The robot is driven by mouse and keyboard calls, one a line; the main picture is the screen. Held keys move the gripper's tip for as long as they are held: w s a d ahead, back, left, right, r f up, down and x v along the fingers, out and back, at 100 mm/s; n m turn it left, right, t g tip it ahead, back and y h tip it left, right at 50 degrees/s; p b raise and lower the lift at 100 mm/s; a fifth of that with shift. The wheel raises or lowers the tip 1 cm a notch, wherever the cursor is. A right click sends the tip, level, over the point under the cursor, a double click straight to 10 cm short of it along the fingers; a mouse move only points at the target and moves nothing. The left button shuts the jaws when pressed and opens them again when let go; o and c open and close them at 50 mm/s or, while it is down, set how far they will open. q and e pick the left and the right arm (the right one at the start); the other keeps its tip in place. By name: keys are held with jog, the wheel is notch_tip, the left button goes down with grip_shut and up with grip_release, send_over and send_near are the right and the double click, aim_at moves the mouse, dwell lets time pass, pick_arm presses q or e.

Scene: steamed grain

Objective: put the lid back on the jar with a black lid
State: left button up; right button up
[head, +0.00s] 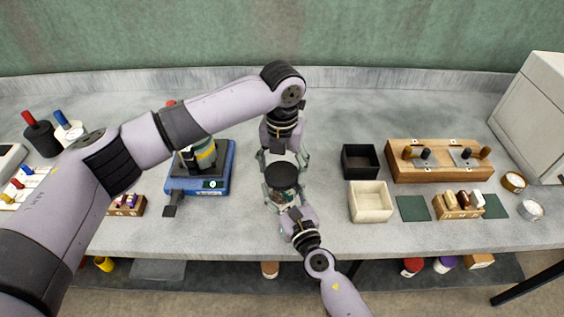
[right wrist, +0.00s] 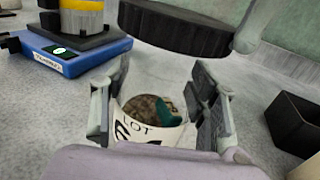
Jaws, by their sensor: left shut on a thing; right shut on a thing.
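The black lid (head: 282,174) is a dark round disc, held by my left gripper (head: 284,162), which is shut on it from the back. The jar (head: 285,197) is below the lid. My right gripper (head: 281,196) is shut around the jar from the front. In the right wrist view the jar (right wrist: 150,128) has a white label reading "LOT" and an open mouth, with brown grain and something teal inside. There the lid (right wrist: 175,28) hangs above the jar with a clear gap, roughly level and slightly tilted in the picture.
A blue scale (head: 222,186) bearing a yellow-banded container stands left of the jar. A black box (head: 359,161) and a cream box (head: 370,203) stand to the right, near a wooden rack (head: 438,174). Bare grey counter lies between scale, jar and boxes.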

aim_at(282, 171)
pick_arm(q)
jog(key=shift+f, duration=0.15)
jog(key=shift+f, duration=0.75)
jog(key=shift+f, duration=0.5)
dwell(0.4)
jog(key=shift+f, duration=0.1)
jog(key=shift+c, duration=0.4)
jog(key=shift+f, duration=0.2)
jog(key=shift+c, duration=0.9)
jog(key=shift+f, duration=0.1)
jog(key=shift+d+r+y, duration=0.1)
jog(key=shift+r+y, duration=0.4)
